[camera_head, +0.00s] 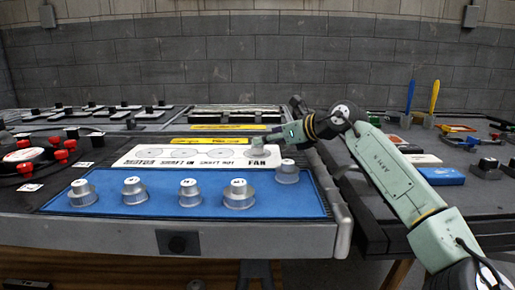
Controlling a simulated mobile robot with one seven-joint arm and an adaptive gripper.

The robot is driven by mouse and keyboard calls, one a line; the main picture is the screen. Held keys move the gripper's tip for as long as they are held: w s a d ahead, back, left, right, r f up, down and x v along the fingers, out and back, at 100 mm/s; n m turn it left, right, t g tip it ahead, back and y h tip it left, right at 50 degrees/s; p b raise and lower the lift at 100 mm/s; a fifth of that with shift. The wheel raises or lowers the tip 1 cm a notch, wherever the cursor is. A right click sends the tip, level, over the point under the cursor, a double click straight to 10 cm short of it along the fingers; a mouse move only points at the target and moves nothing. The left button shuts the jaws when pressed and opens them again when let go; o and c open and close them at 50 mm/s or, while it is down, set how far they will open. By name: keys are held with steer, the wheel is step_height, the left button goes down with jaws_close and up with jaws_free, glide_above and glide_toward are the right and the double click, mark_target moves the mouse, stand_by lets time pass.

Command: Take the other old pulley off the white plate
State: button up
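The white plate (140,156) lies flat on the bench, with dark printing along its front edge and "FAN" at its right end. A grey pulley (258,153) is at the plate's right end, above the word "FAN". My gripper (264,141) reaches in from the right, its tip right at the top of this pulley. The fingers are too small to tell whether they are open or closed on it. Faint round outlines mark the rest of the plate, which bears no other pulley.
A blue mat (160,208) in front of the plate holds several grey pulleys (190,193), one of them (287,172) at its right end, close below my gripper. Red-knobbed parts (58,154) stand at left. A dark side table with tools and a blue box (441,176) is at right.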

mark_target(257, 146)
steer(key=x, duration=0.5)
steer(key=shift+s+a, duration=0.25)
steer(key=shift+s, duration=0.1)
steer(key=shift+c, duration=0.2)
jaws_close()
